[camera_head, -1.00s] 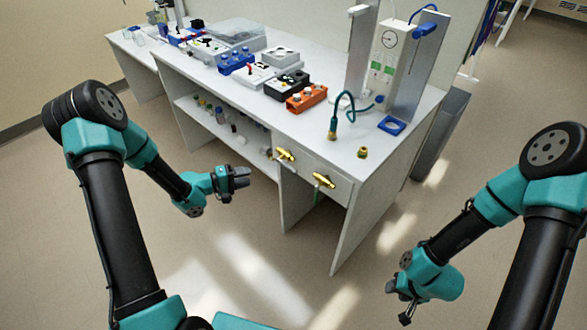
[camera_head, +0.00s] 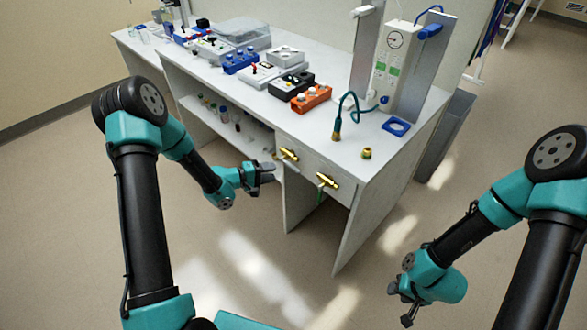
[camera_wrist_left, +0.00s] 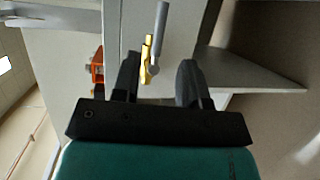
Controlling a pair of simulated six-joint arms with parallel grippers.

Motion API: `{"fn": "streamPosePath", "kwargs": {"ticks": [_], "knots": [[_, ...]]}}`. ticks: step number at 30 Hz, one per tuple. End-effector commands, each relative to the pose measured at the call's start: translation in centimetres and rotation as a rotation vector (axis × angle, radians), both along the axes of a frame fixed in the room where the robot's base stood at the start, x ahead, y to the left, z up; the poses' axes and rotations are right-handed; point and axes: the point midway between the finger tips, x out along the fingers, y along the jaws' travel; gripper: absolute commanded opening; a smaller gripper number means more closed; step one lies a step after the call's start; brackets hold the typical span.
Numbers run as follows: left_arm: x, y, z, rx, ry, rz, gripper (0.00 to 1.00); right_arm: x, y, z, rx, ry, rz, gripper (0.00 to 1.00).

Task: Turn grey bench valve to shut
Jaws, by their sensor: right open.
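The grey bench valve has a brass body (camera_head: 288,155) on the front of the bench. Its grey lever (camera_wrist_left: 161,28) shows in the left wrist view, running close alongside the brass body (camera_wrist_left: 147,50). My left gripper (camera_head: 267,171) is just left of and below this valve in the head view. In the left wrist view my left gripper (camera_wrist_left: 157,75) is open, and the valve shows between and beyond its fingers. I cannot tell whether the fingers touch it; nothing is gripped. My right gripper (camera_head: 403,304) hangs open and empty above the floor at the lower right.
A second brass valve (camera_head: 327,181) with a green lever (camera_head: 320,197) sits to the right on the same front. An orange block (camera_head: 311,98), a blue block (camera_head: 240,60) and a hose (camera_head: 338,120) stand on the bench top. The floor before the bench is clear.

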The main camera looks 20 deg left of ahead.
Motion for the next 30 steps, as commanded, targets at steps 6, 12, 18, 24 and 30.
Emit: {"fn": "streamPosePath", "kwargs": {"ticks": [6,12,18,24,30], "knots": [[2.3,-3.1,-0.7,0.000,0.000,-0.003,0.40,0.0,0.0,0.0,0.000,0.000,0.000,0.43],[4.3,-5.6,-1.3,-0.001,-0.001,-0.003,0.40,0.0,0.0,0.0,0.000,0.000,0.000,0.43],[5.6,-7.1,-1.6,-0.001,-0.001,-0.001,0.40,0.0,0.0,0.0,0.000,0.000,0.000,0.43],[5.8,-7.4,-1.7,0.000,0.001,0.001,0.40,0.0,0.0,0.0,0.000,0.000,0.000,0.43],[5.8,-7.3,-1.7,0.000,0.001,0.001,0.36,0.0,0.0,0.0,0.000,0.000,0.000,0.43]]}}
